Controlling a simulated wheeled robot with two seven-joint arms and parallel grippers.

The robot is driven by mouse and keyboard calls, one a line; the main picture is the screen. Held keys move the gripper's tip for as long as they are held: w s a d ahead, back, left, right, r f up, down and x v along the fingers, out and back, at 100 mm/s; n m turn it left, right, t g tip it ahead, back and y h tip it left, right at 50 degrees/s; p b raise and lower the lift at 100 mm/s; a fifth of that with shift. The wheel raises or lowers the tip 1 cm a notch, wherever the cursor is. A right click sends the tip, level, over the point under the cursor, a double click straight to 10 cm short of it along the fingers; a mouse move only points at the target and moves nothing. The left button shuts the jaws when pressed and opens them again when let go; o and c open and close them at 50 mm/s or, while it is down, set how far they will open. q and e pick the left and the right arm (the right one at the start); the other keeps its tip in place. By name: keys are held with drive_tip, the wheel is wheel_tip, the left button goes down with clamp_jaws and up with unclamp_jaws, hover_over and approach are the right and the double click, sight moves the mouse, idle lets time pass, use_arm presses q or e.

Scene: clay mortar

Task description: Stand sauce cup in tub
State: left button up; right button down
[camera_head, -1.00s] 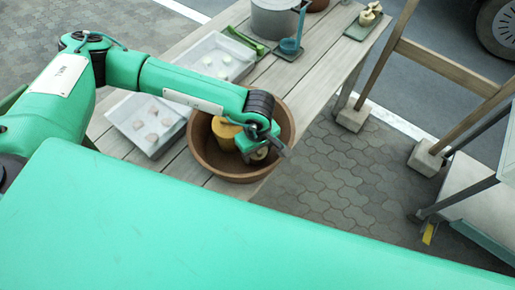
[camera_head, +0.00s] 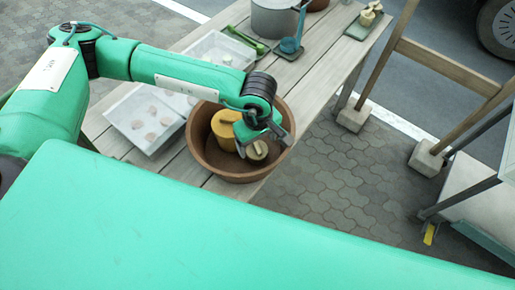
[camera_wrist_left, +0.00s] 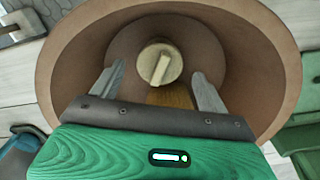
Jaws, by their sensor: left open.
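The tub (camera_head: 197,153) is a round brown bowl on the table; its wide rim (camera_wrist_left: 285,75) fills the wrist view. In it stand a mustard-yellow cup-like vessel (camera_head: 226,124) and, to its right, a small round pale-topped piece (camera_head: 257,151) with a bar across its top. I cannot tell which of them is the sauce cup. In the wrist view the pale round top (camera_wrist_left: 151,67) lies just beyond my open fingers, and some yellow shows between them. My left gripper (camera_head: 265,138) is open and empty above the small piece. My right gripper is not in view.
A tray with pinkish pieces (camera_head: 122,111) stands left of the tub, another pale tray (camera_head: 206,47) behind it. The table's right edge is close to the tub.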

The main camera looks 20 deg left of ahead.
use_arm(q)
wheel_tip(320, 180, up, 6)
drive_tip(key=shift+r+b, duration=0.15)
drive_tip(key=shift+b, duration=0.35)
drive_tip(key=shift+r, duration=0.6)
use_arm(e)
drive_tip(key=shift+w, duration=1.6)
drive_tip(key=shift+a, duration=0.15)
